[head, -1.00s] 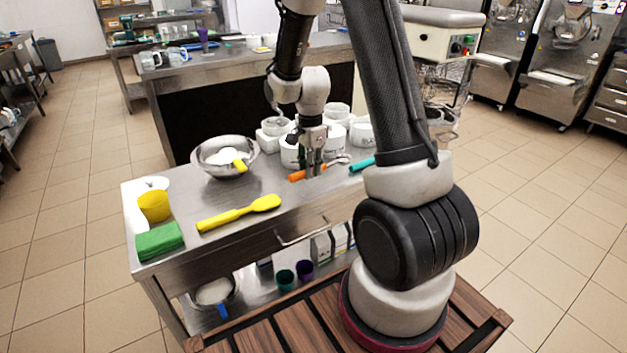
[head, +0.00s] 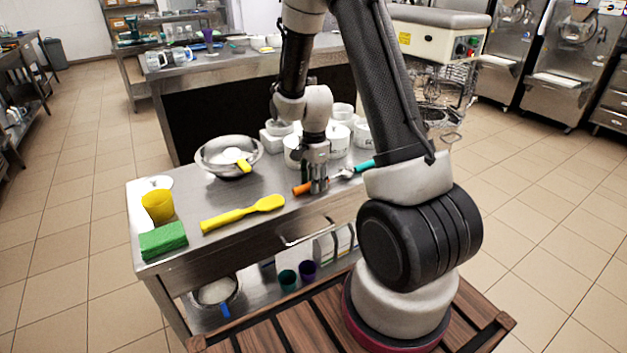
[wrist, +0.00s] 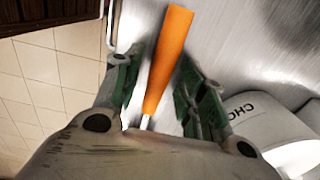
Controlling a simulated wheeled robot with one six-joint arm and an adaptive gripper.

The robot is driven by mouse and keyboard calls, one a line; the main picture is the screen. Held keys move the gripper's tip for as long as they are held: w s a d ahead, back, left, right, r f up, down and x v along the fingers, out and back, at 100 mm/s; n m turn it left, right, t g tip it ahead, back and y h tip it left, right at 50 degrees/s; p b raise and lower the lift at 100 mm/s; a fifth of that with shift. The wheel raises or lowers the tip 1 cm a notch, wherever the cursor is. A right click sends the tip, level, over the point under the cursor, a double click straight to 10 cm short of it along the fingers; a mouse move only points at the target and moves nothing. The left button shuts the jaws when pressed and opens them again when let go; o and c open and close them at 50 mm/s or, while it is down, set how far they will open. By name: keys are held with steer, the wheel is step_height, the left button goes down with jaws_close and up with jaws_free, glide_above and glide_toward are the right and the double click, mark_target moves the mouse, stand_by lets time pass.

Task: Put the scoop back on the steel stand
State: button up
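The scoop (head: 302,188) has an orange handle and a pale metal end pointing right. It is at the front half of the steel worktable in the head view. My gripper (head: 319,188) is closed in around its handle, near the metal end. In the wrist view, the orange handle (wrist: 167,55) runs between the two green-sided fingers, which angle inward to it. Whether the scoop touches the tabletop is unclear. I cannot pick out the steel stand with certainty; steel wire pieces (head: 452,137) show right of my arm.
A steel bowl (head: 211,168) with a yellow-handled tool, yellow spatula (head: 243,213), yellow cup (head: 157,207) and green sponge (head: 163,242) occupy the table's left. White tubs (head: 338,142) stand behind my gripper. A teal handle (head: 365,165) lies close right of the scoop.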

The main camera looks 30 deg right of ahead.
steer(key=shift+r, duration=0.1)
steer(key=s+r+n+t, duration=0.1)
steer(key=s+r+n, duration=0.15)
steer(key=r, duration=0.75)
steer(key=s+r+n, duration=0.2)
steer(key=s+r, duration=0.1)
steer(key=r, duration=0.7)
steer(key=s+a+r+n+t, duration=0.1)
steer(key=s+r+n, duration=0.3)
steer(key=s, duration=0.5)
steer(key=s+a+r+n+t, duration=0.1)
steer(key=s+r+n, duration=0.3)
steer(key=s+n, duration=0.5)
steer(key=shift+r+t, duration=0.35)
steer(key=shift+t, duration=0.15)
